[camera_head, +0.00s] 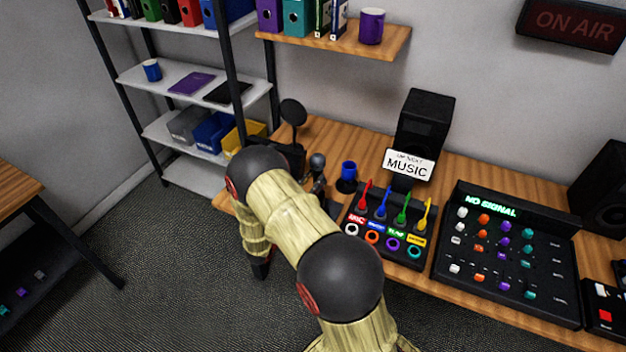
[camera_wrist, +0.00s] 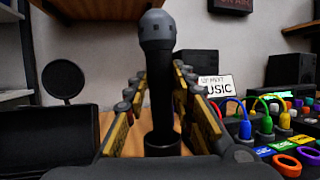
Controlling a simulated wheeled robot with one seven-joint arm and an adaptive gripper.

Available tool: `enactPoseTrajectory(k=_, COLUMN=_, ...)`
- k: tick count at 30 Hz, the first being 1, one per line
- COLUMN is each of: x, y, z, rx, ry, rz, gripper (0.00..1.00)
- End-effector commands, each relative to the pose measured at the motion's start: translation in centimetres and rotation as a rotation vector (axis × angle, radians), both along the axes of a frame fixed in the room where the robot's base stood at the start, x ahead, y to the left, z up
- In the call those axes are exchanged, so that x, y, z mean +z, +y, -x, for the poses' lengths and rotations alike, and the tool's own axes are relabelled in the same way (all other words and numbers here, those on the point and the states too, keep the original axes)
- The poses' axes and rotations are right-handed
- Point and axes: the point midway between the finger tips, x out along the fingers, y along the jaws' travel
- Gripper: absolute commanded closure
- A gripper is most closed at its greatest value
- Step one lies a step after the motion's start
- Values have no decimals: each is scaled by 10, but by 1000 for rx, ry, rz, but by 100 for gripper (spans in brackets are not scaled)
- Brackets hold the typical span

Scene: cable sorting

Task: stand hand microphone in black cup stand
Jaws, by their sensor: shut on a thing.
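The hand microphone (camera_wrist: 157,28) is upright between the fingers of my gripper (camera_wrist: 160,85), which is shut on its dark handle. Its grey head is at the top. The handle's lower end meets a dark round cup-like part, likely the black cup stand (camera_wrist: 163,146); I cannot tell whether the microphone rests on its bottom. In the head view the microphone head (camera_head: 317,161) shows just past my arm, and my gripper (camera_head: 316,190) is mostly hidden by the arm. The black cup stand is not clear there.
A round dark disc on a stand (camera_head: 293,112) is behind left.

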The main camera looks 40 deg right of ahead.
Motion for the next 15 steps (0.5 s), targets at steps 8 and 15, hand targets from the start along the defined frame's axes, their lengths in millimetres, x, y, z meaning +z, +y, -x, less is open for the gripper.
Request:
enactPoseTrajectory(k=8, x=-22, y=0, z=0, rx=0, ry=-1, rz=1, gripper=100)
enactPoseTrajectory(k=15, x=-39, y=0, z=0, rx=0, ry=-2, rz=1, gripper=100)
